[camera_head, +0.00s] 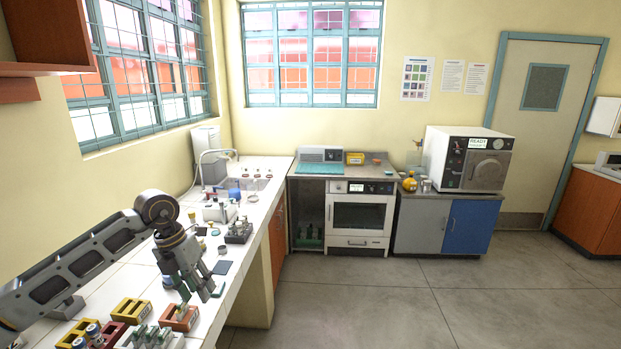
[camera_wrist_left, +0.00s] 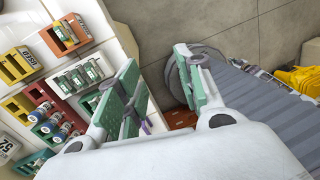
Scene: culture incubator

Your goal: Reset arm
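My left arm comes in from the left in the head view, over the white lab counter (camera_head: 112,292). My left gripper (camera_head: 200,292) points down above the counter's front edge, close to an orange rack (camera_head: 180,318). In the left wrist view, the two green-padded fingers of the left gripper (camera_wrist_left: 157,60) stand apart, with no held object clearly visible between them. My right gripper is in neither view.
Yellow racks (camera_head: 132,310) and several tube holders crowd the near counter. A white front-door appliance (camera_head: 360,214) stands under the back counter. A boxy machine marked READY (camera_head: 468,160) sits on a grey-blue cabinet (camera_head: 470,226). The floor (camera_head: 390,300) is clear.

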